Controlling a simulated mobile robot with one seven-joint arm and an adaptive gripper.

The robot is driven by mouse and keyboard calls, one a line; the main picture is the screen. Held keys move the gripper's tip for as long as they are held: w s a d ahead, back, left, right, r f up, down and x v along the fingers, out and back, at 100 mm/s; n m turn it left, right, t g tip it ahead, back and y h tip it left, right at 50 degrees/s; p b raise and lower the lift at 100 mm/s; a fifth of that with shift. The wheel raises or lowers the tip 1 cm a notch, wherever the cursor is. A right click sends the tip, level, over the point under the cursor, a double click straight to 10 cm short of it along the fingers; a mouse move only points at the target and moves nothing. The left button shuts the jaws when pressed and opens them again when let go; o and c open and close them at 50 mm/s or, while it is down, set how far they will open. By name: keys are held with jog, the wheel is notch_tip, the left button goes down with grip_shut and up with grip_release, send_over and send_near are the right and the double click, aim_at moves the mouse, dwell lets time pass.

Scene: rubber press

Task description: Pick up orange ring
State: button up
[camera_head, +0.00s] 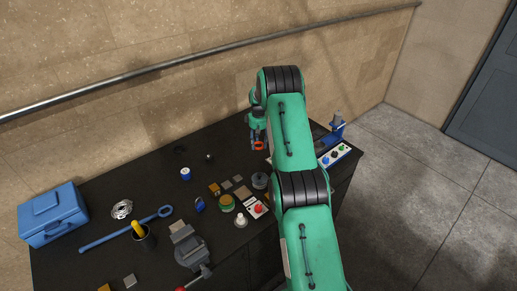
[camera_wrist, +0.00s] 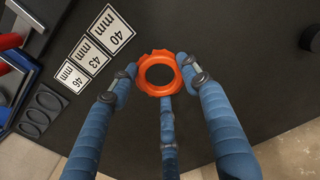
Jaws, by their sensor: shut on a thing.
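The orange ring (camera_wrist: 174,86) is held between the blue fingertips of my gripper (camera_wrist: 158,80) in the wrist view. Fingers touch it from the left, the right and below, and its dark open centre faces the camera. In the head view the ring (camera_head: 258,146) shows as a small orange loop at the end of my gripper (camera_head: 257,142), near the back of the dark table. It appears to be above the tabletop, but the exact height is hard to tell.
White plates marked 40, 43 and 46 mm (camera_wrist: 108,30) lie beside the gripper. The dark table (camera_head: 150,185) carries a blue toolbox (camera_head: 53,215), a blue wrench (camera_head: 125,228), a vise (camera_head: 190,247) and a red button box (camera_head: 257,208). The wall stands behind.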

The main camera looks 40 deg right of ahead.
jog(key=shift+r, duration=2.35)
